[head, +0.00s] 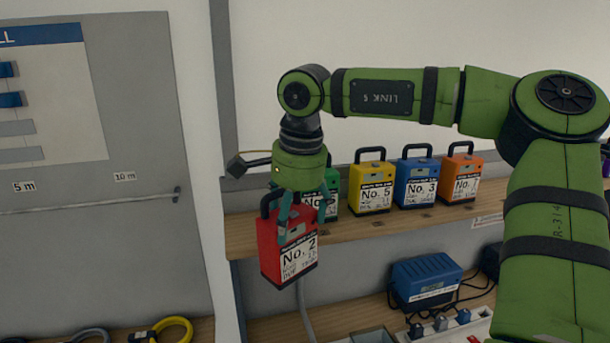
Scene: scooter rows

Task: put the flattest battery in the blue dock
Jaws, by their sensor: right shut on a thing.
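My right gripper (301,214) is shut on the red battery marked No. 2 (288,258). It holds this battery, slightly tilted, in front of the upper shelf's left end. On the shelf stand a green battery (332,192), partly hidden by the gripper, a yellow one marked No. 5 (371,188), a blue one marked No. 3 (416,184) and an orange one marked No. 1 (462,179). Their small label print is too fine to read. A blue box with a white label (427,282) sits below; I cannot tell if it is the blue dock. My left gripper is out of view.
A grey door or panel (100,240) fills the left. Coiled cables, one yellow (176,323), lie at bottom left.

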